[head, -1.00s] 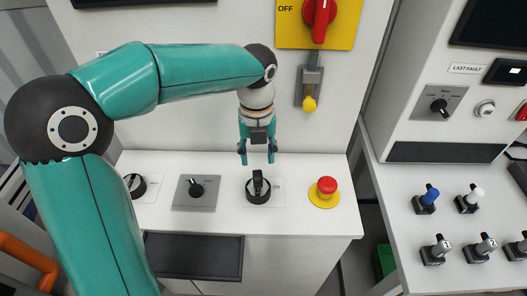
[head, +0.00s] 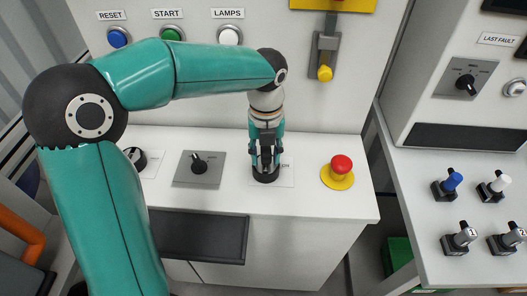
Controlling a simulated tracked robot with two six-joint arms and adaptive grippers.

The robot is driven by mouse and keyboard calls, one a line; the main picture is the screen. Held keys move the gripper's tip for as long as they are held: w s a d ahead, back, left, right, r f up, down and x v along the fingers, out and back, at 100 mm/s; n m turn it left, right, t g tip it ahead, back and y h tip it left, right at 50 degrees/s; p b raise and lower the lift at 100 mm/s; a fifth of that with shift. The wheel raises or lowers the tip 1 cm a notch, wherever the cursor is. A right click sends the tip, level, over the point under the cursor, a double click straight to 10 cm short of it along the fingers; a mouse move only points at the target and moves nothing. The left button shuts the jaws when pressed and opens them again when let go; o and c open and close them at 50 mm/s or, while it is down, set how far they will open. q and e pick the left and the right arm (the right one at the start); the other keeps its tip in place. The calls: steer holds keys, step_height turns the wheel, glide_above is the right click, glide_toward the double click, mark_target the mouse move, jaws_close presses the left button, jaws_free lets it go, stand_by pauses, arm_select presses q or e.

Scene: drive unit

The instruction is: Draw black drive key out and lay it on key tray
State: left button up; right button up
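The black drive key (head: 266,159) stands upright in its round black base (head: 265,177) on the white console top. My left gripper (head: 266,165) points down over it, one finger on each side, and hides much of the key. The picture does not show whether the fingers press on it. The key tray (head: 200,237), a dark shallow tray at the console's front edge, looks empty; my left arm covers its left end. My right gripper is not in view.
A black selector on a grey plate (head: 198,167) and a black knob (head: 135,157) lie left of the key. A red emergency button (head: 341,166) on a yellow base stands to the right. A side desk (head: 440,266) holds several small keys.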

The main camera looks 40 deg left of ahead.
arm_select(q)
jaws_close()
steer(key=shift+r, duration=0.1)
steer(key=shift+w+r+p, duration=0.1)
steer(key=shift+r+p, duration=1.25)
steer(key=shift+p, duration=0.05)
steer(key=shift+r+p, duration=0.95)
steer(key=shift+r, duration=0.15)
step_height(320, 180, up, 5)
steer(key=p, duration=0.4)
steer(key=shift+p, duration=0.35)
steer(key=shift+f, duration=0.1)
